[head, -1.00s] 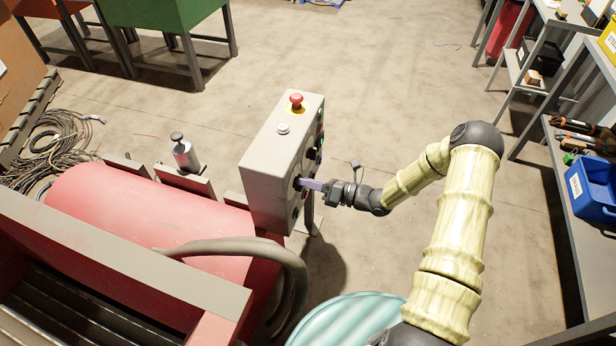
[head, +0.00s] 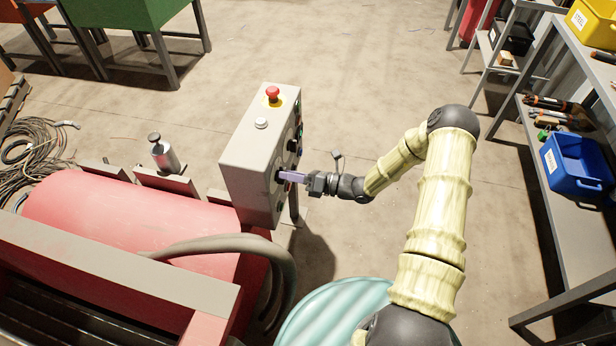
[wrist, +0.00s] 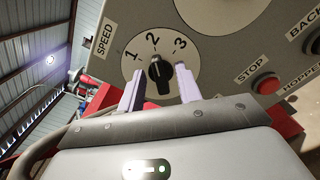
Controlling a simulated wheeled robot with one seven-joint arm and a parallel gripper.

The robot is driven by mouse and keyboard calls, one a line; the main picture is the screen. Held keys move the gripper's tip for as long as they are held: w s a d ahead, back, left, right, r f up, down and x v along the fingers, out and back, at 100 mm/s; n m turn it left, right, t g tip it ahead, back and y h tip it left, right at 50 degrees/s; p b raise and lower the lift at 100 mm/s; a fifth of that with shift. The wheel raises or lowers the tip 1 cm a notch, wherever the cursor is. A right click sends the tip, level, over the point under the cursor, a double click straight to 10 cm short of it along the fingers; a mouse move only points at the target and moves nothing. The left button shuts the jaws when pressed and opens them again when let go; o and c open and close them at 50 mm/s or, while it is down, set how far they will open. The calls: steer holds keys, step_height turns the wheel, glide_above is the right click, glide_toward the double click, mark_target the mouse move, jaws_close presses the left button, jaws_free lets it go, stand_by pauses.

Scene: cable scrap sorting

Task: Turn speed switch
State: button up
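The speed switch (wrist: 159,72) is a black knob on a round white dial (wrist: 145,50) marked 1, 2 and 3, beside the word SPEED, in the wrist view. Its pale mark points about at 2. The dial is on the side of a grey control box (head: 251,160) in the head view. My gripper (wrist: 160,88) has two pale purple fingers, apart, one on each side of the knob. I cannot tell whether they touch it. In the head view my gripper (head: 283,175) is at the box's right face, where its fingertips hide the knob.
A red STOP button (wrist: 266,84) is right of the dial. A red mushroom button (head: 272,93) and a white button (head: 261,123) are on top of the box. A red drum (head: 120,215) lies left of it. The floor (head: 345,110) behind the box is clear.

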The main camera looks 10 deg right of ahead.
steer(key=v, duration=1.7)
steer(key=shift+d+p, duration=0.15)
steer(key=shift+p, duration=0.25)
steer(key=shift+s+r, duration=0.1)
steer(key=s+a+r+n+g+h, duration=0.1)
steer(key=s+r+n+g+h, duration=0.45)
steer(key=n, duration=0.55)
steer(key=s+a+r+n+g+h, duration=0.2)
steer(key=s+r+n+g+h, duration=0.15)
steer(key=s+n+h, duration=0.6)
step_height(320, 180, up, 29)
steer(key=w+n+t+h+p, duration=0.2)
steer(key=n+t+p, duration=0.3)
steer(key=p, duration=1.5)
steer(key=n, duration=0.5)
steer(key=shift+d+p, duration=0.35)
steer(key=shift+p, duration=0.05)
